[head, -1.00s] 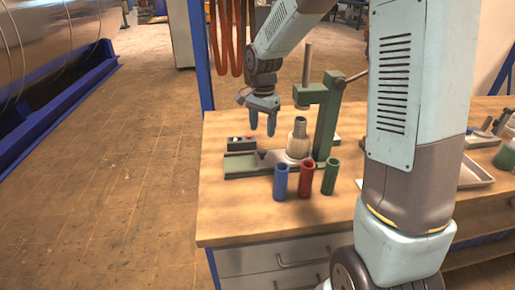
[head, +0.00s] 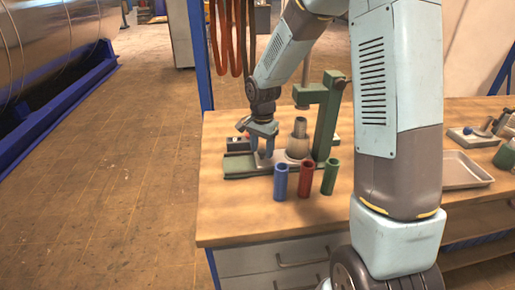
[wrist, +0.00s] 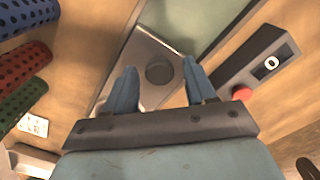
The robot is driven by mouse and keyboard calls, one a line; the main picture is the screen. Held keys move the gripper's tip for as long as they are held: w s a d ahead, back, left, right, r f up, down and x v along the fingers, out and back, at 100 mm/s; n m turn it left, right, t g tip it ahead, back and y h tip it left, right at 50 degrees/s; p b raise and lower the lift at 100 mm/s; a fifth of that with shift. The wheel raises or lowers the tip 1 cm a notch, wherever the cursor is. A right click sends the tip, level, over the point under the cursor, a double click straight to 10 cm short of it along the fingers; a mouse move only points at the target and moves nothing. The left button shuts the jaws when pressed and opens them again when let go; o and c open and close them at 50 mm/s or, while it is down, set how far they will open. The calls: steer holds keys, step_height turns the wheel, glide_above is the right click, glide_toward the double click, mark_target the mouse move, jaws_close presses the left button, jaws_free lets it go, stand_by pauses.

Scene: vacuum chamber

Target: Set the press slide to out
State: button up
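The press (head: 328,115) is a green stand on the bench, with a vertical ram above a grey conical fixture. Its slide (head: 284,155) is a light grey plate on a green rail (head: 240,165), with the fixture standing on it. In the wrist view the slide's grey plate (wrist: 180,68) carries a dark round knob (wrist: 159,72). My gripper (head: 262,152) has come down at the slide's left end; its fingers (wrist: 159,75) are apart, one to each side of the knob in that picture. I cannot tell whether they touch it.
Blue (head: 281,181), red (head: 306,179) and green (head: 330,177) tubes stand close in front of the press. A dark box (wrist: 258,66) with a display and red button lies beside the rail. A metal tray (head: 465,170) is at right. The bench's front left is clear.

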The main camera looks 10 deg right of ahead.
jaws_close()
stand_by(0.3)
steer(key=shift+a, duration=0.1)
